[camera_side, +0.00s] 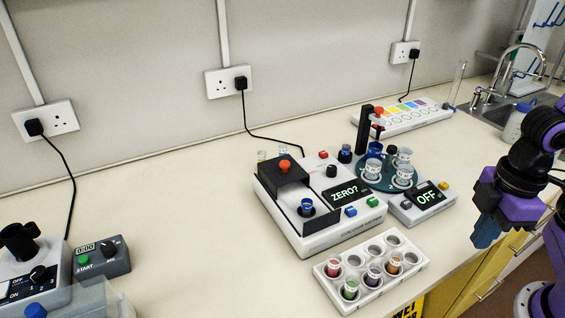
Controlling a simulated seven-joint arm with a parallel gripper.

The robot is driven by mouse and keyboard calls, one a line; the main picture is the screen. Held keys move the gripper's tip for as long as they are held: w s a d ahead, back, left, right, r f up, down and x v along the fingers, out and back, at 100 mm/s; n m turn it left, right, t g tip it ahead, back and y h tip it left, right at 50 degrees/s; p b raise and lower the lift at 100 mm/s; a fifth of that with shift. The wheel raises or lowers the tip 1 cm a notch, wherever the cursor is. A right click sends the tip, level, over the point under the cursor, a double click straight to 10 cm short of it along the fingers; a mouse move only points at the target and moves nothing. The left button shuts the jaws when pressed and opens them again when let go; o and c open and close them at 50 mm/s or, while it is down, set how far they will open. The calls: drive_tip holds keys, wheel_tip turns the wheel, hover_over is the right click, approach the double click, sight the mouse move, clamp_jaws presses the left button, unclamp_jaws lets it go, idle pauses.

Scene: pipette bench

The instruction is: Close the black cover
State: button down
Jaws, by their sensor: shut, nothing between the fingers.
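The black cover (284,176), a box with an orange-red knob on top, sits at the back left of the white instrument (320,238). In front of it a black-walled well is uncovered, and a dark blue cup (307,207) shows inside it. The instrument's display reads "ZERO?". My gripper (486,236) has blue fingers and hangs at the right, near the bench's front edge. It is shut and empty, well apart from the cover.
A white rack (371,272) with several coloured cups stands in front of the instrument. A teal turntable device (391,170) and its box reading "OFF" (428,198) stand between the instrument and my gripper.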

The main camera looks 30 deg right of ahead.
drive_tip(key=w+a+r+m, duration=0.2)
drive_tip(key=w+a+r, duration=0.1)
drive_tip(key=w+a, duration=0.6)
wheel_tip(320, 180, up, 5)
drive_tip(key=m+t+y, duration=0.1)
drive_tip(key=m+t, duration=0.2)
drive_tip(key=m, duration=0.2)
hover_over(273, 166)
drive_tip(key=x, duration=0.9)
drive_tip(key=shift+s+d+f, duration=0.1)
drive_tip(key=shift+s+f, duration=0.2)
drive_tip(key=shift+f, duration=0.15)
drive_tip(key=shift+s+d+f, duration=0.2)
drive_tip(key=shift+s+d, duration=0.25)
drive_tip(key=shift+s, duration=0.4)
drive_tip(key=shift+s+d+f, duration=0.15)
drive_tip(key=shift+s+d, duration=0.3)
drive_tip(key=shift+s, duration=0.4)
drive_tip(key=shift+s, duration=0.15)
drive_tip(key=s, duration=1.1)
drive_tip(key=shift+a, duration=0.1)
drive_tip(key=shift+s+f, duration=0.1)
drive_tip(key=shift+s, duration=0.65)
